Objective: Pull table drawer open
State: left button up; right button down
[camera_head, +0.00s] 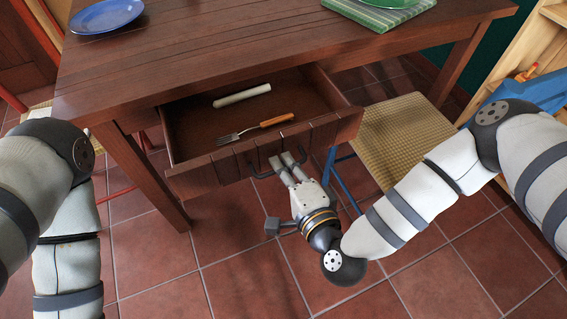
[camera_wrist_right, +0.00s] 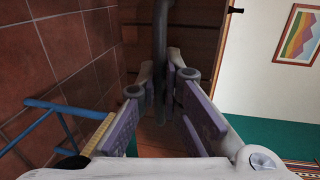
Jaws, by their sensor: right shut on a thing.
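The brown wooden table (camera_head: 210,50) stands in front of me in the head view. Its drawer (camera_head: 345,122) is pulled out, and its inside shows. A fork with an orange handle (camera_head: 262,125) and a white stick-like item (camera_head: 242,95) lie in it. My right gripper (camera_head: 284,162) is at the drawer's front, shut on the dark handle (camera_head: 262,172). In the right wrist view the handle (camera_wrist_right: 160,60) runs between the fingertips of this gripper (camera_wrist_right: 170,92). My left arm is at the left edge of the head view; its gripper is out of view.
A blue plate (camera_head: 106,15) and a green plate on a striped green cloth (camera_head: 365,12) are on the tabletop. A chair with a woven seat (camera_head: 400,130) stands right of the drawer. A wooden shelf with a blue item (camera_head: 540,90) is at far right. Tiled floor lies below.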

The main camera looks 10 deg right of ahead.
jog(key=c, duration=1.7)
grip_release()
jog(key=v, duration=1.2)
